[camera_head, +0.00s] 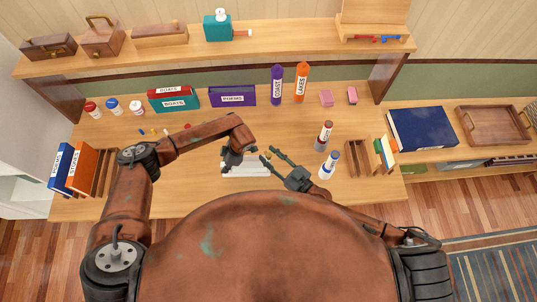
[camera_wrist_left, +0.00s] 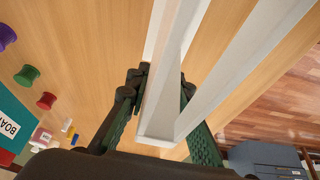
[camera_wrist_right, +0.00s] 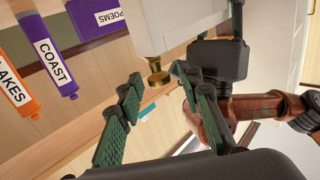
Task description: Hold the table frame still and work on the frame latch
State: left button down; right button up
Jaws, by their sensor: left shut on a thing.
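The white table frame (camera_head: 248,170) lies on the desk in the middle of the head view, partly hidden by my arms. My left gripper (camera_head: 236,160) is shut on the frame. In the left wrist view, a white bar of the frame (camera_wrist_left: 165,110) runs between its fingers. My right gripper (camera_head: 267,156) is open to the right of the frame. In the right wrist view, the brass frame latch (camera_wrist_right: 157,74), a small knob under the white frame's edge, appears between the open fingertips (camera_wrist_right: 158,82). I see gaps on both sides of it.
A red-capped bottle (camera_head: 324,136) and a blue-capped bottle (camera_head: 328,165) stand close to the right of my right gripper. Purple (camera_head: 277,85) and orange (camera_head: 301,82) bottles stand at the back. Small spools and pegs lie left. The desk's middle back is mostly clear.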

jog(key=shift+w+a, duration=0.3)
grip_shut()
dwell(0.3)
